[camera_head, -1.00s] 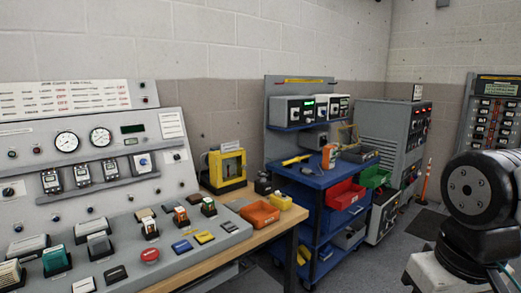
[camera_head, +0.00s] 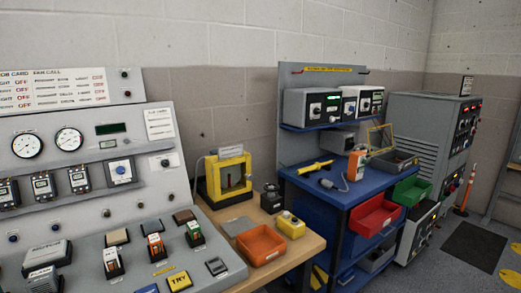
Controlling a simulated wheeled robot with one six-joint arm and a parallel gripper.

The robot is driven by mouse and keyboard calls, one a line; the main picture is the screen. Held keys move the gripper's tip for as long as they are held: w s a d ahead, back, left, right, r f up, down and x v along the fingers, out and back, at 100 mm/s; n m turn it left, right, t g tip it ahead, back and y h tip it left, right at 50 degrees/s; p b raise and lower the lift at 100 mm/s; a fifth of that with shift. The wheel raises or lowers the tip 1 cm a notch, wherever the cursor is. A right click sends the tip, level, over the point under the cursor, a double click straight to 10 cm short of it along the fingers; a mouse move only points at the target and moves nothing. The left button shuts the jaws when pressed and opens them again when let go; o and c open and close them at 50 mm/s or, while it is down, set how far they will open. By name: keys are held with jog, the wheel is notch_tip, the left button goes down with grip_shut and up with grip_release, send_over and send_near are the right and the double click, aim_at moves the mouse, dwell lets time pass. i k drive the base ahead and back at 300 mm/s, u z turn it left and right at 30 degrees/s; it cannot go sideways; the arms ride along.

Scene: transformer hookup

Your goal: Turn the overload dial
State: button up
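The sloped grey control console (camera_head: 100,220) stands at the left. In a row on its upright face are several small black-and-white devices. The rightmost device has a round blue dial (camera_head: 120,170) on a white body. It looks like the overload dial, but its label is too small to read. A black knob (camera_head: 165,162) sits on a white plate to its right. Which way the blue dial points cannot be told. My gripper is not in view.
A wooden bench (camera_head: 306,241) beside the console holds a yellow frame (camera_head: 227,178), an orange tray (camera_head: 261,244) and a yellow button box (camera_head: 291,224). A blue cart (camera_head: 338,185) and a grey cabinet (camera_head: 420,135) stand farther right. The floor at lower right is mostly clear.

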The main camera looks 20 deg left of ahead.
aim_at(120, 170)
jog(key=u, duration=0.15)
jog(key=i, duration=0.7)
jog(key=u, duration=0.85)
jog(key=i, duration=0.4)
jog(key=u, duration=0.3)
jog(key=k, duration=1)
jog(key=u, duration=0.9)
jog(key=i, duration=1.4)
jog(key=z, duration=0.35)
